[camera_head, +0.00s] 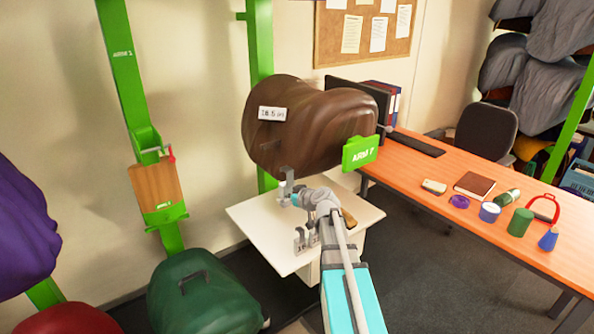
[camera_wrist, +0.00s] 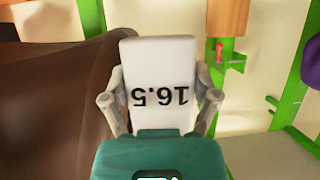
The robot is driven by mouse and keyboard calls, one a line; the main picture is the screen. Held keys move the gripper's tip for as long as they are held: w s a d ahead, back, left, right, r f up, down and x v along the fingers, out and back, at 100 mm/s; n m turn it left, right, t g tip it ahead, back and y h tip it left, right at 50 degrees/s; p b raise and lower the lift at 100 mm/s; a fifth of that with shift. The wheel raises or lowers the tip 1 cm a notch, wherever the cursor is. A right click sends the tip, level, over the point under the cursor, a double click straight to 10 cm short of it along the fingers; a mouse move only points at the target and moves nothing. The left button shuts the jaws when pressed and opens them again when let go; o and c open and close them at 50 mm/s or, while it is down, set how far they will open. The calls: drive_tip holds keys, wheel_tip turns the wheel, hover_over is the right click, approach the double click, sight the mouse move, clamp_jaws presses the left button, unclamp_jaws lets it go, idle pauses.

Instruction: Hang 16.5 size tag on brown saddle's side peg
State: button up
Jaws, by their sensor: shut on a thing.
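The brown saddle (camera_head: 310,125) sits on a green stand in the middle of the head view, with a white label (camera_head: 272,114) on its side. The saddle also fills the left of the wrist view (camera_wrist: 55,105). My gripper (camera_head: 289,186) is below the saddle's near side in the head view. In the wrist view my gripper (camera_wrist: 160,98) is shut on the white size tag (camera_wrist: 158,60). The tag reads 16.5 upside down and lies close to the right of the saddle. I cannot clearly make out the side peg in either view.
A white table (camera_head: 265,235) stands under the saddle. An orange desk (camera_head: 480,215) with several small items is at the right. A green sign (camera_head: 360,153) juts out beside the saddle. A dark green saddle (camera_head: 200,298) is at the lower left.

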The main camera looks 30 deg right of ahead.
sight(295, 182)
drive_tip(key=shift+m+h, duration=0.4)
drive_tip(key=d+r+p, duration=0.1)
drive_tip(key=r, duration=0.1)
drive_tip(key=s+r+p, duration=0.1)
drive_tip(key=r+p, duration=0.1)
drive_tip(key=d+r+p, duration=0.1)
drive_tip(key=shift+s+d+r, duration=0.25)
drive_tip(key=shift+d+r, duration=0.1)
drive_tip(key=shift+r, duration=0.05)
drive_tip(key=shift+w, duration=0.2)
drive_tip(key=w+a+f+b, duration=0.1)
drive_tip(key=w+a, duration=0.2)
drive_tip(key=w, duration=1.2)
drive_tip(key=shift+w+f, duration=0.15)
drive_tip(key=shift+f, duration=0.05)
idle(1.2)
idle(0.4)
drive_tip(key=o, duration=1)
